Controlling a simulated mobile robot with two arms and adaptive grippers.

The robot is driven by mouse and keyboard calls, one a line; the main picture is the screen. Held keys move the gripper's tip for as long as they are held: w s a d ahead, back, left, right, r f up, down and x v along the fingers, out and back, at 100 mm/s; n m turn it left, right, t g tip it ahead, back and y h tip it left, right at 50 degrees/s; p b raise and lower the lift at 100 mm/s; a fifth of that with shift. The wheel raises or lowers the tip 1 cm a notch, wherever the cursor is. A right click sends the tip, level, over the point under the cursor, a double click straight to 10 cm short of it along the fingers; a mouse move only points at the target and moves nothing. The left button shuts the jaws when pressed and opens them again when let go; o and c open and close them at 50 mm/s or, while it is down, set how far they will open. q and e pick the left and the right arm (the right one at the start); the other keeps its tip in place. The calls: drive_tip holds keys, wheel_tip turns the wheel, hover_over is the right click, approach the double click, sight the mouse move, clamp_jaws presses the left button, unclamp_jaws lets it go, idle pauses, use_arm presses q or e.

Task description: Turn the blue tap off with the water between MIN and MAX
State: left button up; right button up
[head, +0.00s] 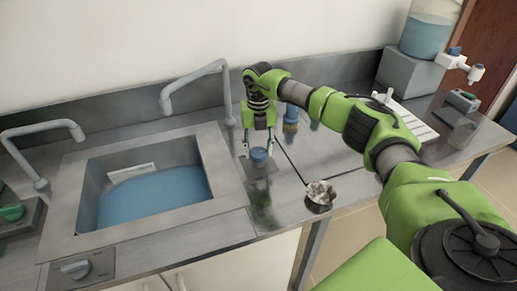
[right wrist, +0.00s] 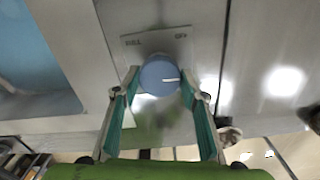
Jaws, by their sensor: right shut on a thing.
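The blue tap (head: 259,154) is a round knob on a small metal plate on the counter, right of the sink. My right gripper (head: 257,148) points down over it. In the right wrist view the blue tap (right wrist: 160,76) sits between the fingertips (right wrist: 159,82), which are shut on its sides. Its white mark points right; the plate's lettering is too small to read surely. Blue water (head: 155,194) stands in the sink (head: 222,176), near the lower edge of a white strip (head: 131,172) on the back wall. MIN and MAX are not legible. My left gripper is not in view.
Two grey spouts (head: 195,76) (head: 40,130) stand behind and left of the sink. A green knob (head: 12,212) is at far left, a grey knob (head: 75,270) in front. A blue-capped bottle (head: 291,118), a metal cup (head: 320,195) and a water tank (head: 425,38) are to the right.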

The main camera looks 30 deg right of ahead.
sight(258, 152)
drive_tip(key=o, duration=1.1)
drive_tip(key=shift+r, duration=0.2)
wheel_tip(258, 152, up, 12)
drive_tip(key=shift+f, duration=0.25)
